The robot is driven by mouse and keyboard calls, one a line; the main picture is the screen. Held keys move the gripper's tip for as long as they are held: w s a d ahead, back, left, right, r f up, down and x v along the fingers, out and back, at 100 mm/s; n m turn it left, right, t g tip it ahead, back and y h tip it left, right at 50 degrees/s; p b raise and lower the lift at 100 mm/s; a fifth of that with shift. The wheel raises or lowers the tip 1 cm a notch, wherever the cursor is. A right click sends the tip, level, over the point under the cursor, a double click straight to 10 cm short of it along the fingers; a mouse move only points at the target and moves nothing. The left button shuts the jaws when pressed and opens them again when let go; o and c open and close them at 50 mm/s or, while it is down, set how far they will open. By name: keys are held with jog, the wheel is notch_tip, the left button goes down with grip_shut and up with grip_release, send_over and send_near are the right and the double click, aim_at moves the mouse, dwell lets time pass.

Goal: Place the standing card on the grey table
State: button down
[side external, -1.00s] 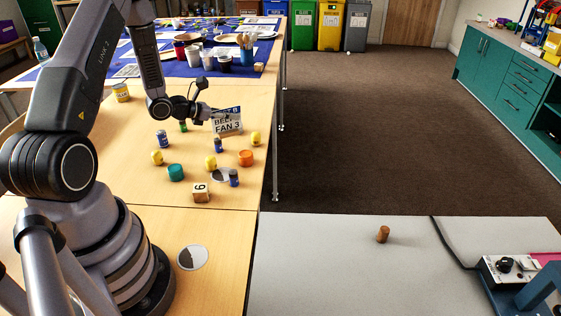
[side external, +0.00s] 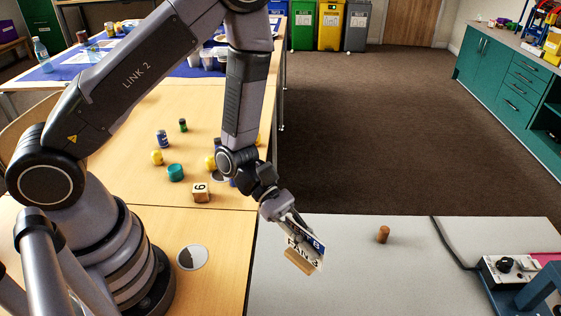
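The standing card (side external: 308,252) has a white face with dark print, of which "FAN 3" shows, a blue strip and a wooden base. It is tilted in the picture. My gripper (side external: 292,228) is shut on the card and holds it over the left part of the grey table (side external: 350,285). The fingertips are partly hidden by the card. I cannot tell how far the card's base is above the table.
A brown cork-like cylinder (side external: 383,234) stands on the grey table. A cable (side external: 447,243) and a control box (side external: 508,266) are at its right. The wooden table (side external: 215,250) holds a numbered block (side external: 201,192) and a teal cylinder (side external: 176,172).

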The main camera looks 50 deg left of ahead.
jog(key=shift+s+d+f, duration=0.15)
jog(key=shift+s+d, duration=0.05)
jog(key=shift+d, duration=0.25)
jog(key=w+d+f, duration=0.9)
jog(key=shift+d, duration=0.1)
jog(key=shift+w+d+f, duration=0.1)
jog(key=shift+w+f, duration=0.05)
jog(key=shift+f, duration=0.8)
jog(key=shift+w+d+f, duration=0.1)
jog(key=shift+f, duration=0.8)
jog(key=shift+f, duration=0.15)
jog(key=c, duration=1.3)
grip_release()
jog(key=shift+o, duration=0.3)
